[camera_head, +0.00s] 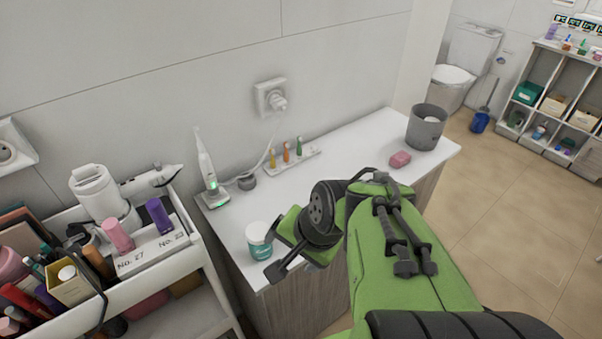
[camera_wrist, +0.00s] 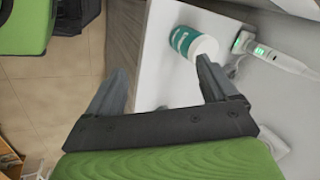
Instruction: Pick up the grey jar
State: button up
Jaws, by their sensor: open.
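My gripper (camera_wrist: 163,72) is open and empty, its two fingers apart over the counter's front edge. It also shows in the head view (camera_head: 283,262), partly hidden behind my arm. A white jar with a teal label (camera_head: 259,241) stands upright on the counter's near left corner, close beside my gripper. In the wrist view this jar (camera_wrist: 190,42) is just beyond the tip of the right finger, not between the fingers. A grey open cylindrical container (camera_head: 427,128) stands at the counter's far right end, well away from my gripper, with something white inside.
The white counter (camera_head: 330,160) holds an electric toothbrush (camera_head: 207,170) on its stand, a small grey round item (camera_head: 246,182), a rack of small coloured items (camera_head: 293,155) and a pink block (camera_head: 400,160). A crowded white cart (camera_head: 180,262) stands left. The counter's middle is clear.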

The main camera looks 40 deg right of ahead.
jog(key=w+d+f+m+t+b, duration=0.2)
jog(key=d+f+m+t, duration=0.2)
jog(key=d+m, duration=0.8)
jog(key=s+d+r+m+t+h+b, duration=0.1)
jog(key=s+d+r+m+t+h, duration=0.15)
jog(key=d+m+t, duration=0.65)
jog(key=w+f+m+g+p, duration=0.1)
jog(key=w+f, duration=0.1)
jog(key=w, duration=0.2)
jog(key=w+f+m+g+p, duration=0.1)
jog(key=w+f+g, duration=0.1)
jog(key=w, duration=0.3)
jog(key=w+f+m+g+p, duration=0.1)
jog(key=w+f, duration=0.1)
jog(key=w, duration=0.2)
jog(key=shift+w+f+p, duration=0.25)
jog(key=shift+f+p, duration=0.05)
jog(key=shift+p, duration=0.1)
jog(key=shift+r, duration=0.1)
jog(key=c, duration=1.1)
notch_tip(320, 180, up, 10)
jog(key=p, duration=0.4)
jog(key=shift+c, duration=0.2)
